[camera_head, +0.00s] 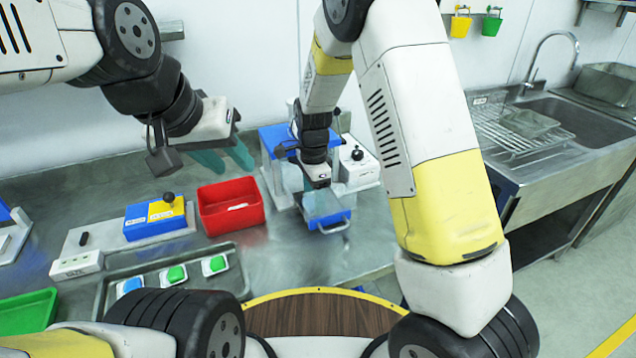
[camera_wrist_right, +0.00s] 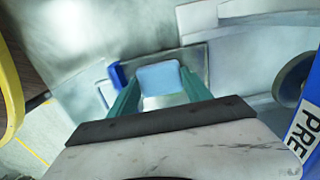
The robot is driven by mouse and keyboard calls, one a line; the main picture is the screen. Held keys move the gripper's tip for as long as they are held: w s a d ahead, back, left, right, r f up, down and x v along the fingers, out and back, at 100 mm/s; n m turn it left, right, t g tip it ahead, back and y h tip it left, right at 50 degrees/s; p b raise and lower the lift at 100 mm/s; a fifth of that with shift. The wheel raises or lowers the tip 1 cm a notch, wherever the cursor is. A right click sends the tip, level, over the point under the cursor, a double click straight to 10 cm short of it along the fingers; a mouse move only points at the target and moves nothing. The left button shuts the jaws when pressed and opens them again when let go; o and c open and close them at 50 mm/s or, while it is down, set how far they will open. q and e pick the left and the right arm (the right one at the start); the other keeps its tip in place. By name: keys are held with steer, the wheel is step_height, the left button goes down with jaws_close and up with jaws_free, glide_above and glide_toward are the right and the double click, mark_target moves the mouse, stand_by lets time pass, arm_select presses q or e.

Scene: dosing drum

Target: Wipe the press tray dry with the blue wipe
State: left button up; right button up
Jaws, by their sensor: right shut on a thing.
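The press (camera_head: 275,140), with a blue top plate, stands at the back of the metal bench. Its press tray (camera_head: 330,222), with a blue front and a metal handle, sticks out toward me. My right gripper (camera_head: 318,205) points down over the tray. In the right wrist view my right gripper (camera_wrist_right: 158,95) is shut on the light blue wipe (camera_wrist_right: 160,78), which lies between its teal fingertips. I cannot tell whether the wipe touches the tray. My left gripper (camera_head: 228,160) is open and empty, above the bench left of the press.
A red bin (camera_head: 230,207) stands left of the tray, beside a blue and yellow block (camera_head: 155,217). A metal tray (camera_head: 230,262) with green and blue pieces lies nearer. A green bin (camera_head: 25,312) is at the left. A sink (camera_head: 590,120) is at the right.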

steer(key=shift+w+d, duration=0.35)
steer(key=shift+d, duration=0.55)
steer(key=shift+w+d, duration=0.35)
steer(key=shift+d, duration=0.55)
steer(key=shift+s+a, duration=0.25)
steer(key=shift+a, duration=0.35)
steer(key=shift+s+a, duration=0.25)
steer(key=shift+a, duration=0.35)
steer(key=shift+s+a, duration=0.25)
steer(key=shift+a, duration=0.35)
steer(key=shift+f, duration=0.1)
steer(key=shift+w+d+r, duration=0.2)
steer(key=shift+d+r, duration=0.2)
steer(key=shift+d, duration=0.05)
steer(key=shift+w+d+r, duration=0.2)
steer(key=shift+d+r, duration=0.15)
steer(key=shift+d, duration=0.1)
step_height(320, 180, up, 16)
steer(key=w, duration=0.1)
steer(key=shift+w+a, duration=0.4)
steer(key=shift+f, duration=0.1)
stand_by(0.4)
